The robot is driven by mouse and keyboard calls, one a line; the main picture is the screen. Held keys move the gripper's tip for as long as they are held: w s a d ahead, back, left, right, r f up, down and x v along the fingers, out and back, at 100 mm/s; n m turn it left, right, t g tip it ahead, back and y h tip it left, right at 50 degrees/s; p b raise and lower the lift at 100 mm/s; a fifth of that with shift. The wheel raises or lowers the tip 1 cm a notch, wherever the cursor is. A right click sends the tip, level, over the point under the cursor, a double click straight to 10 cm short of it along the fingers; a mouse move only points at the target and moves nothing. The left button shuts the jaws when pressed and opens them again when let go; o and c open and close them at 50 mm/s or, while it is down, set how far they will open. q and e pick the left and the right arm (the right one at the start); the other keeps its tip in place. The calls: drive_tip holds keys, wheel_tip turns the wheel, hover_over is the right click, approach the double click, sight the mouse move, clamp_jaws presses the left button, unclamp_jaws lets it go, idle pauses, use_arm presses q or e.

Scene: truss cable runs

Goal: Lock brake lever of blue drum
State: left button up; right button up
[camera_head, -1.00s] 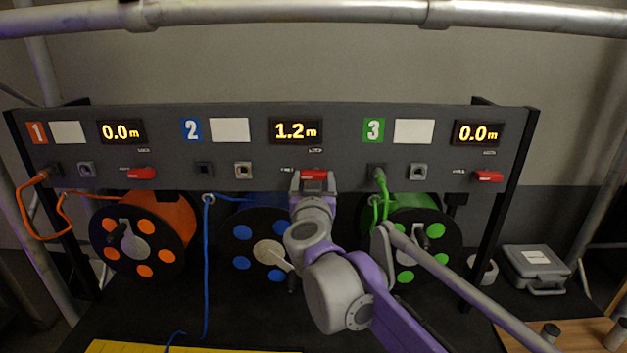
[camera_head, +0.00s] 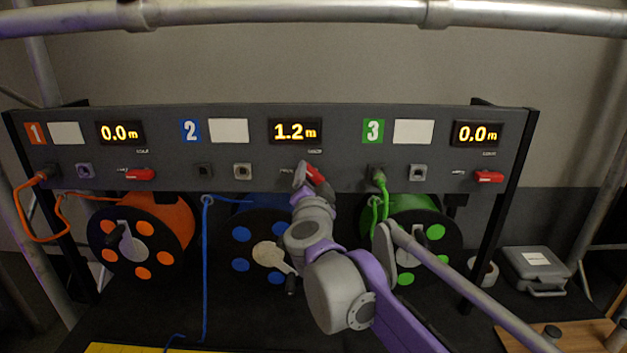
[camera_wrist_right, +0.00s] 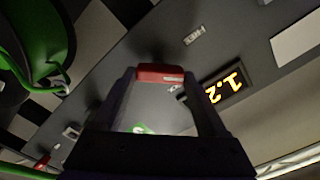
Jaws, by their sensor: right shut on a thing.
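The blue drum (camera_head: 262,218) sits under the panel's section 2, partly hidden behind my right arm. Its red brake lever (camera_head: 316,173) is on the panel below the 1.2 m display (camera_head: 296,131) and is tilted, sloping down to the right. My right gripper (camera_head: 309,175) is shut on this lever, turned along with it. In the right wrist view the red lever (camera_wrist_right: 160,73) lies between the fingertips. My left gripper is not in view.
The panel (camera_head: 345,150) also carries red levers for the orange drum (camera_head: 141,174) and green drum (camera_head: 489,176), both level. A blue cable (camera_head: 206,270) hangs in front of the drums. A metal truss tube (camera_head: 300,14) crosses above.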

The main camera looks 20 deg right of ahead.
drive_tip(key=m, duration=0.4)
drive_tip(key=shift+d+r+m+p, duration=0.1)
drive_tip(key=shift+m+p, duration=0.2)
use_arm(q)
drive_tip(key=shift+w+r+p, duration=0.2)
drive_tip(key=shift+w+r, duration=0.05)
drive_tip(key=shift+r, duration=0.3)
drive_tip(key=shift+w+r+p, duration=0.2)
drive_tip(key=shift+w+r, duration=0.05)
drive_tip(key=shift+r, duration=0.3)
use_arm(e)
drive_tip(key=m, duration=0.4)
drive_tip(key=shift+d+m, duration=0.1)
drive_tip(key=shift+m, duration=0.2)
drive_tip(key=o, duration=1.3)
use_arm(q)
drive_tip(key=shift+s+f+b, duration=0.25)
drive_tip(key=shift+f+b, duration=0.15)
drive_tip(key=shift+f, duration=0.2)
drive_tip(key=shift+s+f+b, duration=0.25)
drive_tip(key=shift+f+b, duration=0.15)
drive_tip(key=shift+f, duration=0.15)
use_arm(e)
drive_tip(key=v, duration=1.1)
